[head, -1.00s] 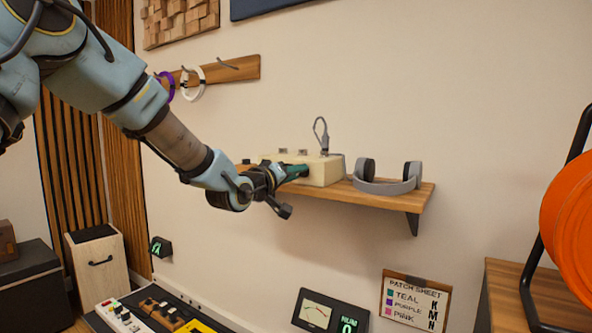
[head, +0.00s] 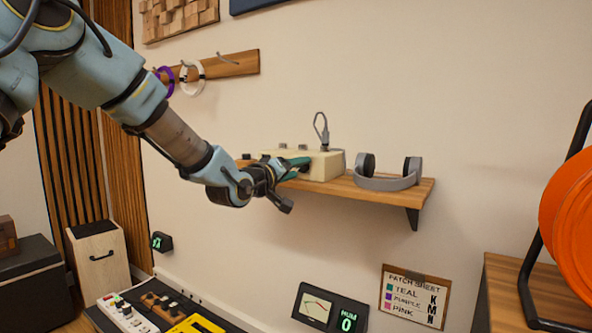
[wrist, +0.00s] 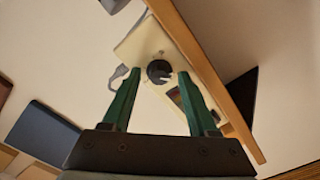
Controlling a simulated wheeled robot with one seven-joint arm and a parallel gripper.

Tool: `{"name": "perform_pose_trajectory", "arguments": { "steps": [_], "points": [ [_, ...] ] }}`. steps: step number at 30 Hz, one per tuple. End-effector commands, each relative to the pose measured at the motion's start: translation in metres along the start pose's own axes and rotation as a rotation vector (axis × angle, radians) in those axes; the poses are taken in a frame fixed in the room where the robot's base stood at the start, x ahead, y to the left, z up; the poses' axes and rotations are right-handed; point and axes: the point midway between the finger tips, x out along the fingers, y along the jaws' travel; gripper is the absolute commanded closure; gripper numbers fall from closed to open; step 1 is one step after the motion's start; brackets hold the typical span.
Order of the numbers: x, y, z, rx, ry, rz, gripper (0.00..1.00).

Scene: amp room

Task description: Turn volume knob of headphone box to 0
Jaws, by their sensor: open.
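The headphone box is a cream box (head: 327,165) on the wooden wall shelf, with small knobs on top and a grey cable plugged in. In the wrist view its cream face (wrist: 143,40) carries a round black knob (wrist: 159,71) with a light mark. My gripper (head: 300,166) is at the box's near left side. In the wrist view my gripper (wrist: 158,72) is open, its two green fingers on either side of the knob. I cannot tell whether they touch it. In the head view the gripper hides the box's front left part.
The shelf (head: 400,196) also holds grey headphones (head: 388,178) right of the box. A meter with a green "HUM 0" display (head: 347,322) and a patch sheet (head: 413,297) are below. An orange reel (head: 570,190) stands at far right.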

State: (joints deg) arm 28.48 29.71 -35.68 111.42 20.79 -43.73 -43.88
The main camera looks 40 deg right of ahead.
Motion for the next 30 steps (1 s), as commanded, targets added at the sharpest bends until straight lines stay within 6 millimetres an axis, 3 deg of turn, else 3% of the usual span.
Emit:
{"name": "perform_pose_trajectory", "arguments": {
  "steps": [8,21,30],
  "points": [
    [-0.006,0.0,-0.001,0.002,0.002,0.0,0.41],
    [-0.084,0.0,-0.001,0.003,0.001,-0.002,0.41],
    [-0.108,0.0,0.0,0.001,0.0,0.0,0.41]
  ]
}}
